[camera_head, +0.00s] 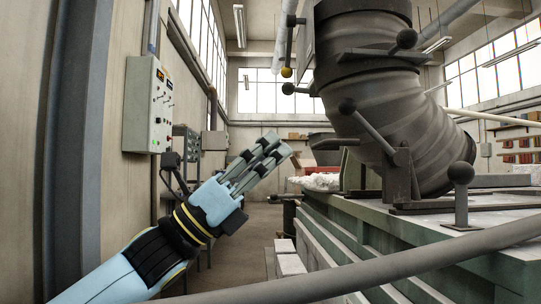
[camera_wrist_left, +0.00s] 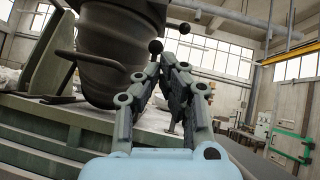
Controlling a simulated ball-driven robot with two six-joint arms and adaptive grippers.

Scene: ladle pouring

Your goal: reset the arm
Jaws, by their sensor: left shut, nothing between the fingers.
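My left gripper (camera_head: 266,152) is raised in the left middle of the head view, its fingers pointing up and right. It is shut and holds nothing. In the left wrist view its fingertips (camera_wrist_left: 168,62) come together in front of the dark vessel. The big dark grey ladle-like vessel (camera_head: 400,110) stands tilted on the right, apart from the gripper. It also shows in the left wrist view (camera_wrist_left: 113,60). A lever with a round knob (camera_head: 461,173) stands before it, and another ball-ended lever (camera_head: 350,107) crosses its side. My right gripper is not in view.
A stepped green and grey platform (camera_head: 400,250) fills the lower right. A long grey bar (camera_head: 400,268) crosses the foreground. A control box (camera_head: 149,106) hangs on the left wall. The floor (camera_head: 245,245) between wall and platform is largely clear. White material (camera_head: 318,181) lies on the platform.

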